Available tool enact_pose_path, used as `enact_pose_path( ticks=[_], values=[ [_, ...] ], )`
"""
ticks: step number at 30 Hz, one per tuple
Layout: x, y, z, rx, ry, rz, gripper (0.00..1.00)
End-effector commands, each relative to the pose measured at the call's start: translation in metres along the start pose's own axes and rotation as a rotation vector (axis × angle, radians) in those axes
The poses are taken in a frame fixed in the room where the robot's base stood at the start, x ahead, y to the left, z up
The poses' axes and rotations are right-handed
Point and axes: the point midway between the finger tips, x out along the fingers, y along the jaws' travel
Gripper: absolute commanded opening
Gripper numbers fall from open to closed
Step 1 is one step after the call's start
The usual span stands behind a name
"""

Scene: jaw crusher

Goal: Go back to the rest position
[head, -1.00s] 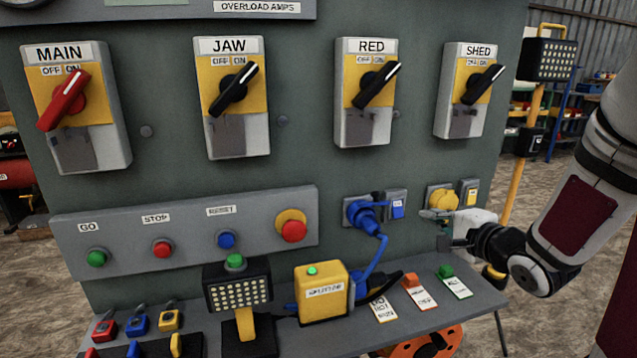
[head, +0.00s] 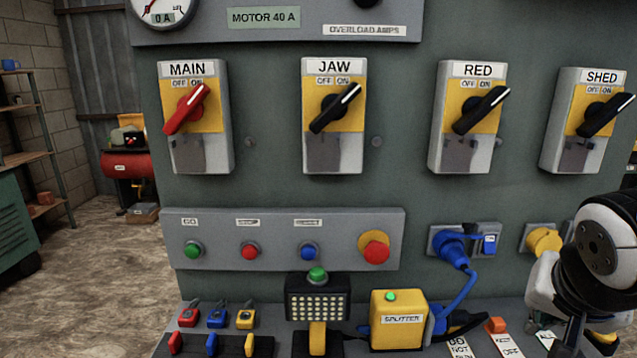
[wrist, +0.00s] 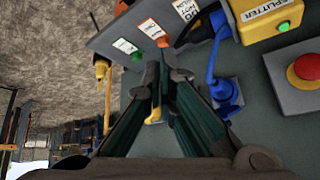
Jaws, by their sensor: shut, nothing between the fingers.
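My gripper (wrist: 160,85) is shut and empty in the wrist view, its two dark fingers close together at the tips. Past the fingers are the grey control panel and the shelf with tags, seen upside down. A bit of yellow shows at the fingertips; I cannot tell whether they touch it. In the head view my arm's end stands at the right edge, in front of the panel near the yellow round socket (head: 545,241). The fingertips cannot be made out clearly there.
The panel carries MAIN (head: 195,117), JAW (head: 333,115), RED (head: 468,117) and SHED (head: 587,121) switches. A blue plug (head: 452,250), yellow splitter box (head: 398,320) and black lamp (head: 317,300) stand close by. Open floor (head: 90,270) lies left.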

Motion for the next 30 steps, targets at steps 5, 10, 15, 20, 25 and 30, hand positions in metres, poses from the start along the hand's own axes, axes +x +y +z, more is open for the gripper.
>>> enact_pose_path(
  ticks=[5,10,15,20,25,30],
  values=[
    [-0.043,-0.002,0.064,-0.23,-0.18,-0.019,0.0],
    [-0.075,0.001,0.112,-0.413,-0.324,-0.073,0.0],
    [-0.104,0.005,0.153,-0.578,-0.444,-0.147,0.0],
    [-0.127,0.006,0.151,-0.616,-0.452,-0.17,0.0],
    [-0.147,0.004,0.135,-0.611,-0.412,-0.18,0.0],
    [-0.175,0.002,0.115,-0.606,-0.361,-0.193,0.0]
  ],
)
